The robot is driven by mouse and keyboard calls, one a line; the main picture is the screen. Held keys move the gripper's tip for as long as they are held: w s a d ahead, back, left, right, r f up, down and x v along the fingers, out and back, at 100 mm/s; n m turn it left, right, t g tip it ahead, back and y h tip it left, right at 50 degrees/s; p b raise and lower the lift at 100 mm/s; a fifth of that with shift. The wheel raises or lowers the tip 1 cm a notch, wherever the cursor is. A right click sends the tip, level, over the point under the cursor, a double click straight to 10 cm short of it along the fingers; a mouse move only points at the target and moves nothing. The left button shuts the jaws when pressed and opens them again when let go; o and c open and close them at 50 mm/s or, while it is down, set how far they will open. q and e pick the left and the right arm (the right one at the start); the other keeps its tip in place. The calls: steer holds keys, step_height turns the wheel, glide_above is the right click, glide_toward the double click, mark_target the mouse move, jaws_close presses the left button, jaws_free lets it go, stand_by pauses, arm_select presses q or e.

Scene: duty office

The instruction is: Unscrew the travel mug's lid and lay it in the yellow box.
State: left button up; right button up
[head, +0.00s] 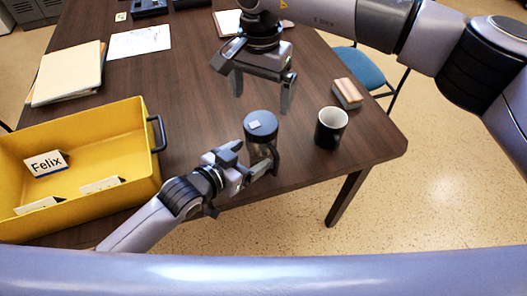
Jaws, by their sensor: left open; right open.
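The travel mug (262,150) stands upright near the table's front edge, with its dark round lid (260,126) on top. My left gripper (262,166) is open low at the mug's body, which is partly hidden by its fingers; I cannot tell whether they touch it. My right gripper (261,95) is open above and just behind the lid, fingers pointing down, with nothing between them. The yellow box (85,119) stands on the left of the table, with a few white cards inside, one reading "Felix" (46,163).
A black mug (330,128) stands right of the travel mug, with a wooden-looking block (347,93) behind it. Folders (68,75) and a paper sheet (139,42) lie at the back left. The dark tabletop (185,95) is clear between the box and the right gripper.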

mark_target(253, 154)
arm_select(q)
steer(key=shift+x, duration=2.55)
